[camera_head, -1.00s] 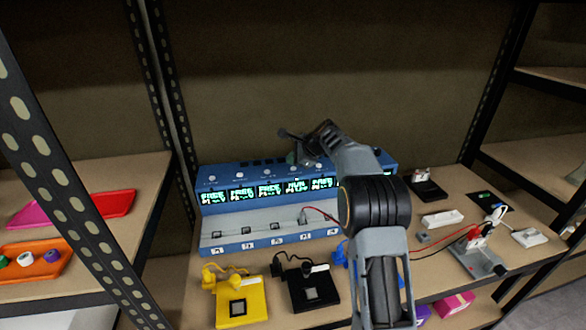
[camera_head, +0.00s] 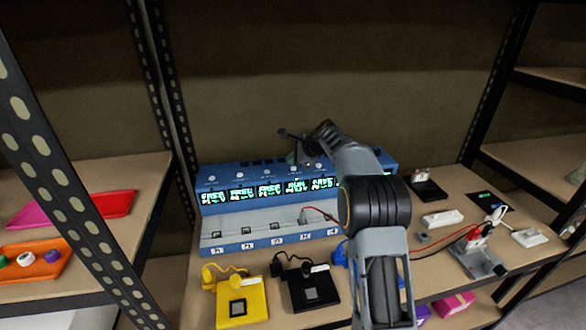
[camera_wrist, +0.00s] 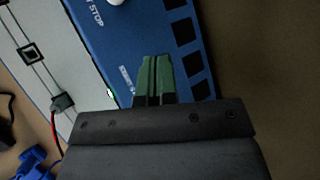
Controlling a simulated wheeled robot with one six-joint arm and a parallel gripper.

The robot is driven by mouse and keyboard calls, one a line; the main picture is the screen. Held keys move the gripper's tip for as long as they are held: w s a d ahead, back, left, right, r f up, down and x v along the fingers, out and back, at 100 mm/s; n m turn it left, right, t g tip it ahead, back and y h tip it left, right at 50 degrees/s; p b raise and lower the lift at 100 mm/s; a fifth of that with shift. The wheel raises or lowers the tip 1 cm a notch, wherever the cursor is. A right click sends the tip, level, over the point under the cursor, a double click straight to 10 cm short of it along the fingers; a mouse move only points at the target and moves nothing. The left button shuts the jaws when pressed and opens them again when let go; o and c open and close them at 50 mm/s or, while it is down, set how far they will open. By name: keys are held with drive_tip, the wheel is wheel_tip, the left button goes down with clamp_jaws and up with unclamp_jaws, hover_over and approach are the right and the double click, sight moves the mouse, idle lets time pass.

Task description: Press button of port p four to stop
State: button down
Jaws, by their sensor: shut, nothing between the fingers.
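The blue device (camera_head: 215,208) stands on the shelf with a row of lit displays and a small white button above each. The fourth display (camera_head: 296,186) appears to read RUN; those to its left appear to read FREE. A plug with a red wire sits in the port below it. My gripper (camera_head: 301,160) is over the device's top, by the fourth button. In the wrist view, my gripper (camera_wrist: 156,62) has its green fingertips shut and empty over the blue panel (camera_wrist: 110,45), beside a partly covered label. Any button under them is hidden. Another white button (camera_wrist: 116,2) shows at the top edge.
A yellow block (camera_head: 255,300) and a black block (camera_head: 329,288) lie in front of the device. Power strips and wires lie at right. A black upright post (camera_head: 160,90) stands at left. The wall is close behind the device.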

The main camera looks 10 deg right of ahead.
sight(293, 168)
idle(0.4)
drive_tip(key=shift+f, duration=0.55)
idle(0.4)
drive_tip(key=shift+r+p, duration=0.6)
drive_tip(key=shift+p, duration=0.05)
drive_tip(key=shift+r, duration=0.1)
wheel_tip(293, 168, up, 6)
drive_tip(key=p, duration=0.5)
drive_tip(key=shift+p, duration=0.3)
idle(0.4)
